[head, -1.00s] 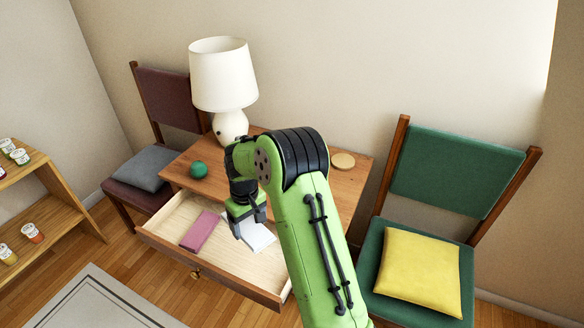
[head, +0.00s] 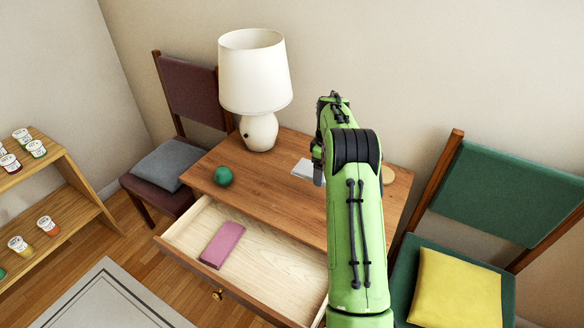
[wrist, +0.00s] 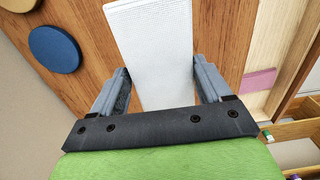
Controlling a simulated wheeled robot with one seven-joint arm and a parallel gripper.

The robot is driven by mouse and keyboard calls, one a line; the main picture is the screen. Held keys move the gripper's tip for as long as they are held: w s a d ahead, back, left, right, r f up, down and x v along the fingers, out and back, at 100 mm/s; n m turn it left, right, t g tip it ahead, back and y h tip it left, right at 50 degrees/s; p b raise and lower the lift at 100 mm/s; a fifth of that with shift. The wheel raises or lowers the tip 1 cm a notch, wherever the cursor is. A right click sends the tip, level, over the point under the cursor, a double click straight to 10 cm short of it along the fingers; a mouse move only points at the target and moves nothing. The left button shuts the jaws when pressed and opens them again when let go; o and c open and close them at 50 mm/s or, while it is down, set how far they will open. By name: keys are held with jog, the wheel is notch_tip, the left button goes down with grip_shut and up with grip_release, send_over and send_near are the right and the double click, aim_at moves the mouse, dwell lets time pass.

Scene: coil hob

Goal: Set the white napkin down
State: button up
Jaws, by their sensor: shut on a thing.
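The white napkin (head: 303,169) is a flat folded piece over the wooden tabletop, partly hidden by my arm in the head view. In the wrist view the napkin (wrist: 155,45) lies between the two fingers of my gripper (wrist: 161,76), which is shut on it. The head view shows my gripper (head: 318,172) beside the lamp, mostly hidden by my own arm. I cannot tell whether the napkin touches the tabletop.
The drawer (head: 285,270) stands open with a pink napkin (head: 222,244) inside. On the table (head: 270,180) are a lamp (head: 256,85), a green ball (head: 223,176) and a tan disc (head: 388,175). A blue disc (wrist: 54,49) shows in the wrist view. Chairs flank the table.

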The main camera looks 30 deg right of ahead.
aim_at(322, 199)
notch_tip(322, 199, down, 10)
jog(key=b, duration=0.3)
jog(key=shift+r, duration=0.1)
